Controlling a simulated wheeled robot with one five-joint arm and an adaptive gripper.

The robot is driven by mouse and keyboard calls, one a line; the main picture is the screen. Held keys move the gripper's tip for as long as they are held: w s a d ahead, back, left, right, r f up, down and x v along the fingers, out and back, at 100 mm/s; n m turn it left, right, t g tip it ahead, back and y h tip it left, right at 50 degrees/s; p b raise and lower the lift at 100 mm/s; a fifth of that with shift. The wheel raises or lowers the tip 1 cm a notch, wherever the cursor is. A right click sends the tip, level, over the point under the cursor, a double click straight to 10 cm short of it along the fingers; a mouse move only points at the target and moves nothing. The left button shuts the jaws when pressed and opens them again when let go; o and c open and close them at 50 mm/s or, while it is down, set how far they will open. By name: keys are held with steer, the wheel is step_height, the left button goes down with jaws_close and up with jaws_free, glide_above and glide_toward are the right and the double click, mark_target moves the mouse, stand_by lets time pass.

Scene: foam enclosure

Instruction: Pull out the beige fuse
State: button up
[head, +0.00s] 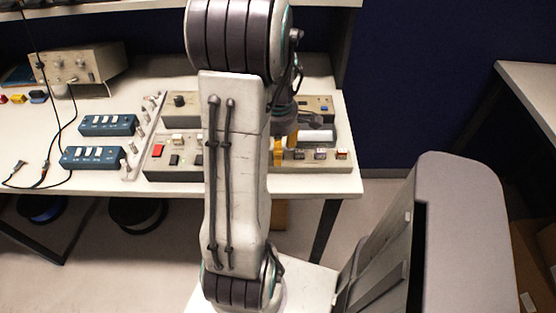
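A long control panel (185,146) stands on the white bench, with buttons and small parts on its face. A pale, whitish cylinder (316,136) lies across its right part; I cannot tell whether it is the beige fuse. My arm covers the middle of the panel. My gripper (285,122) is a dark shape behind the arm, close to the panel's right part. Its fingertips are mostly hidden, so I cannot tell whether they are open or touching anything.
Two blue switch boxes (108,125) and a strip of connectors (143,130) stand left of the panel. A beige instrument (80,67) with cables is at the back left. A large grey housing (455,225) fills the lower right. Another white table (535,90) is at the right.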

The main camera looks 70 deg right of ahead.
steer(key=shift+f+b, duration=0.35)
steer(key=shift+f, duration=0.35)
steer(key=shift+c, duration=0.2)
stand_by(0.8)
jaws_close()
stand_by(0.3)
steer(key=shift+r, duration=0.15)
steer(key=shift+r+p, duration=2.35)
steer(key=shift+r, duration=0.55)
